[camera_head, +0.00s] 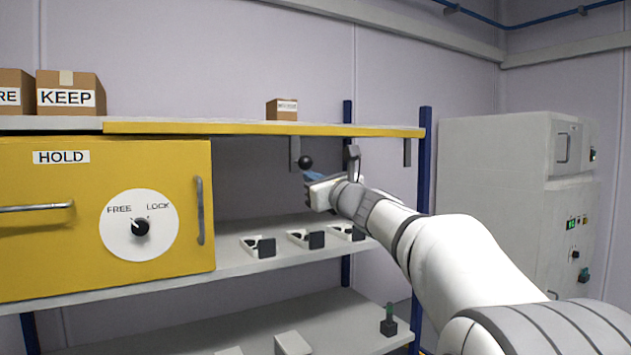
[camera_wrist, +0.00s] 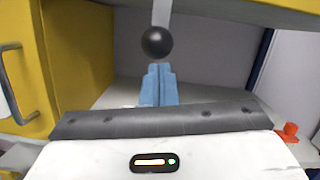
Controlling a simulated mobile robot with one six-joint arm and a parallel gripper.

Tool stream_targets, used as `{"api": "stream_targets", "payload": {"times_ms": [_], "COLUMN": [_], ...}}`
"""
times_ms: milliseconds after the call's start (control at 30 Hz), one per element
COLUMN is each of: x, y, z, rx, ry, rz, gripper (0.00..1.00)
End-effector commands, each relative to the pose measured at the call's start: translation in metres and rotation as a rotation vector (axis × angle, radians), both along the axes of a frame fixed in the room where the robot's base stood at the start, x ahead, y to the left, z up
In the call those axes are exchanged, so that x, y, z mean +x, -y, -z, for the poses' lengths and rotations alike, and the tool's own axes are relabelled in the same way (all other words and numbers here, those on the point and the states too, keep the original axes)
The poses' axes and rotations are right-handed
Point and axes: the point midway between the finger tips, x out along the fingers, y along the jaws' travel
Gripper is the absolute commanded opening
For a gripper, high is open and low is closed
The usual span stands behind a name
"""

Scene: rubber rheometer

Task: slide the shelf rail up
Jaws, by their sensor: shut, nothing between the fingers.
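The yellow shelf rail (camera_head: 250,128) runs along the front edge of the upper shelf. Grey brackets hang below it, and a black ball knob (camera_head: 305,162) sits by one of them. In the wrist view the knob (camera_wrist: 157,42) is at the lower end of a pale grey bar (camera_wrist: 162,13). My gripper (camera_head: 312,177) is just below the knob in the head view. In the wrist view its blue fingers (camera_wrist: 158,70) are shut together and empty, with their tips just under the knob. I cannot tell whether they touch it.
A yellow cabinet (camera_head: 80,240) marked HOLD, with a FREE/LOCK dial (camera_head: 139,225), stands left. Boxes, one marked KEEP (camera_head: 70,94), and a smaller box (camera_head: 282,109) stand on the upper shelf. Several small holders (camera_head: 258,246) line the middle shelf. A grey machine (camera_head: 490,190) stands right.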

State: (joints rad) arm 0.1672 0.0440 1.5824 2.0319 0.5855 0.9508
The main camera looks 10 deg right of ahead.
Motion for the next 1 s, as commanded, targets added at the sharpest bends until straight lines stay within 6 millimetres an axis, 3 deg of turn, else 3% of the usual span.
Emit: {"api": "stream_targets", "payload": {"times_ms": [200,333,767,1000], "x": [-0.001,-0.001,-0.001,0.001], "y": [0.0,0.0,0.001,0.005], "z": [-0.043,-0.052,-0.048,-0.017], "rx": [-0.001,-0.002,0.0,-0.001], "ry": [0.005,0.004,0.005,0.001], "rz": [0.001,0.001,0.0,0.0], "gripper": [0.0,0.0,0.0,0.0]}}
